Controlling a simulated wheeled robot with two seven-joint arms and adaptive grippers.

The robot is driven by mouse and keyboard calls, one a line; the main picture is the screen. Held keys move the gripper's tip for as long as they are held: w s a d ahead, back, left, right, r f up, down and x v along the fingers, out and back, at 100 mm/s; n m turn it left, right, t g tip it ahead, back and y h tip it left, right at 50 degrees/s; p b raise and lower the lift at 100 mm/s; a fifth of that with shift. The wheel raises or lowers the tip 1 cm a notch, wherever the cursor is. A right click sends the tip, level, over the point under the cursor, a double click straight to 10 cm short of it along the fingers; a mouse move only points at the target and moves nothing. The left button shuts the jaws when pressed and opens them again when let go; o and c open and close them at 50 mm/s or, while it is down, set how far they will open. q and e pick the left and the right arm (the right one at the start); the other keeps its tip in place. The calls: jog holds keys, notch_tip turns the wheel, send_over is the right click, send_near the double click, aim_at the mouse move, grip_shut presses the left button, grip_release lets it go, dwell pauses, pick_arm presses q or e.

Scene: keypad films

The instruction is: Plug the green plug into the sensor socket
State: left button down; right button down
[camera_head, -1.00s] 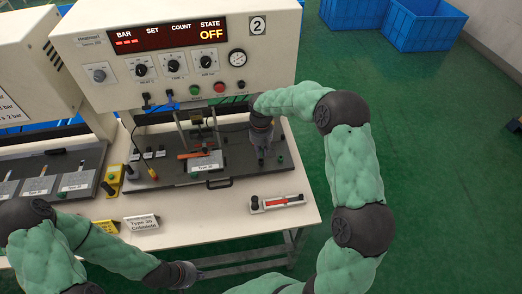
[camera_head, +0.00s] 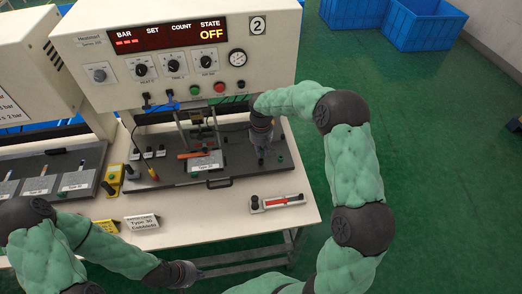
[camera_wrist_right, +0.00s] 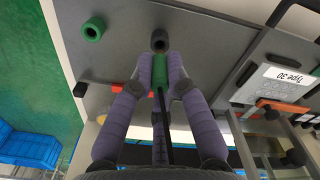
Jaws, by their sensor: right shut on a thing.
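My right gripper (camera_head: 260,156) is low over the right part of the grey fixture plate. In the right wrist view its fingers (camera_wrist_right: 160,80) are shut on the green plug (camera_wrist_right: 160,68), with a dark cable running back between them. Just beyond the plug tip is a dark round socket (camera_wrist_right: 160,40) on the plate, roughly in line with the plug; I cannot tell whether the tip touches it. No label marks it as the sensor socket. My left gripper (camera_head: 185,273) is low at the front, off the table; its fingers are too small to read.
A green ring-shaped part (camera_wrist_right: 94,28) is on the plate beside the socket. The Type 30 label (camera_wrist_right: 290,75) and an orange bar (camera_wrist_right: 283,105) are on the other side. The machine's panel (camera_head: 180,70) overhangs the plate.

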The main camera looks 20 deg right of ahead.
jog(key=shift+f+b, duration=0.8)
jog(key=shift+f, duration=0.7)
dwell(0.3)
jog(key=c, duration=1.1)
grip_release()
jog(key=shift+c, duration=0.2)
jog(key=shift+r, duration=0.15)
notch_tip(320, 180, up, 12)
jog(key=shift+f, duration=0.1)
